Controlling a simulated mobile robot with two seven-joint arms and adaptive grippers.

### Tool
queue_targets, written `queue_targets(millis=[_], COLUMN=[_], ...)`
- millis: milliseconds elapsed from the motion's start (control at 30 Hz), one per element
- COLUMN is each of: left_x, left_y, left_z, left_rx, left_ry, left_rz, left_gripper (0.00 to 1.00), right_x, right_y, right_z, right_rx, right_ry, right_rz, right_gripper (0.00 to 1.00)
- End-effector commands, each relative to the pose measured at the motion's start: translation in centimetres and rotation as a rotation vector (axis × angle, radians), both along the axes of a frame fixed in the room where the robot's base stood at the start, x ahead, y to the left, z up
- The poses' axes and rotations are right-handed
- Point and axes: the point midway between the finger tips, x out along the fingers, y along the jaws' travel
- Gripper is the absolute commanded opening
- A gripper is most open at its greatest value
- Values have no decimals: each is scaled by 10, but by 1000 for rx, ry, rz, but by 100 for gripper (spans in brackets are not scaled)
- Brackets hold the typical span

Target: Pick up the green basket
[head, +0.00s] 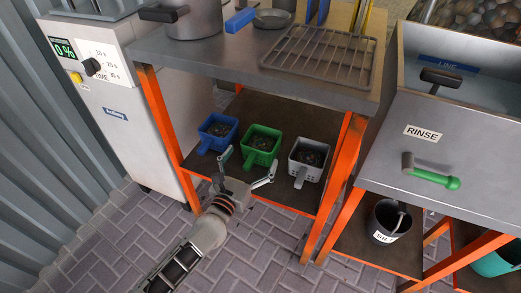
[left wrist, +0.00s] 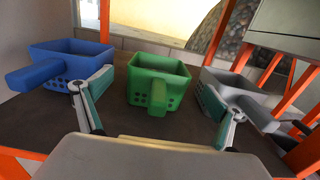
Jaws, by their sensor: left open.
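The green basket (head: 261,144) stands upright on the lower shelf, between two other baskets. Its handle points toward my left gripper. In the left wrist view the green basket (left wrist: 158,82) is centred beyond the fingers, with its handle facing the camera. My left gripper (head: 247,168) is open and empty just in front of the green basket. In the left wrist view its fingers (left wrist: 157,100) are spread to either side of the handle, apart from it. My right gripper is not in view.
A blue basket (head: 217,131) stands left and a grey basket (head: 307,158) right on the same brown shelf (head: 240,108). Orange legs (head: 165,120) and the metal worktop (head: 230,50) frame the shelf opening. A wire rack (head: 318,55) lies on top. A rinse sink (head: 440,150) stands at right.

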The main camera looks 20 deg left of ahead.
Motion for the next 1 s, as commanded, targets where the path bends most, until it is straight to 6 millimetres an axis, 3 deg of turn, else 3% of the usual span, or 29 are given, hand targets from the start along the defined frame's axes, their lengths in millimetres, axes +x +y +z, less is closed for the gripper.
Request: queue_targets(millis=[133, 400, 600, 867, 1000], left_x=[13, 15, 15, 15, 17], left_y=[0, 0, 0, 1, 1], left_z=[-4, -2, -2, 1, 13], left_rx=[2, 3, 3, 3, 3], left_ry=[4, 2, 2, -1, -8], left_rz=[0, 0, 0, 1, 1], left_gripper=[94, 92, 44, 44, 44], right_x=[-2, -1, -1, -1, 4], right_y=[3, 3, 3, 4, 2], right_z=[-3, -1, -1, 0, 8], right_rx=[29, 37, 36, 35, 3], right_ry=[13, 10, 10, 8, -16], right_rz=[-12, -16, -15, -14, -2], right_gripper=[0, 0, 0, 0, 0])
